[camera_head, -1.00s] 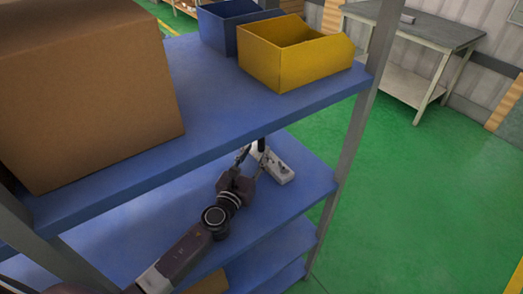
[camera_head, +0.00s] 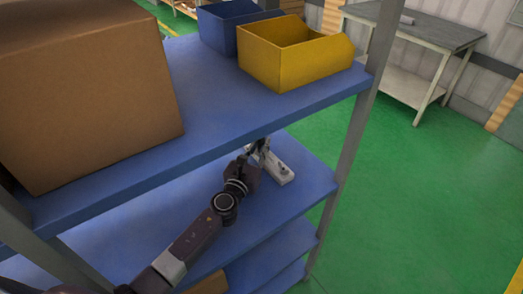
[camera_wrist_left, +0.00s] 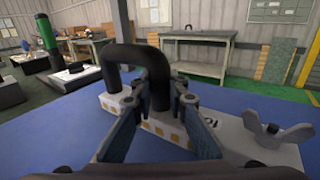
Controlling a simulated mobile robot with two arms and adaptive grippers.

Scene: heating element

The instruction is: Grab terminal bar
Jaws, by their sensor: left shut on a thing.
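The terminal bar (camera_head: 283,172) is a pale grey bar lying on the middle blue shelf, partly hidden by my gripper and the upper shelf. In the left wrist view the bar (camera_wrist_left: 275,148) has a black arched handle (camera_wrist_left: 124,54) and a metal wing nut (camera_wrist_left: 283,135) at its right end. My left gripper (camera_head: 257,150) reaches in from the left at the bar's far end. In the wrist view its two fingers (camera_wrist_left: 158,92) are shut on the near leg of the black handle. My right gripper is not in view.
A grey rack post (camera_head: 352,140) stands right of the bar.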

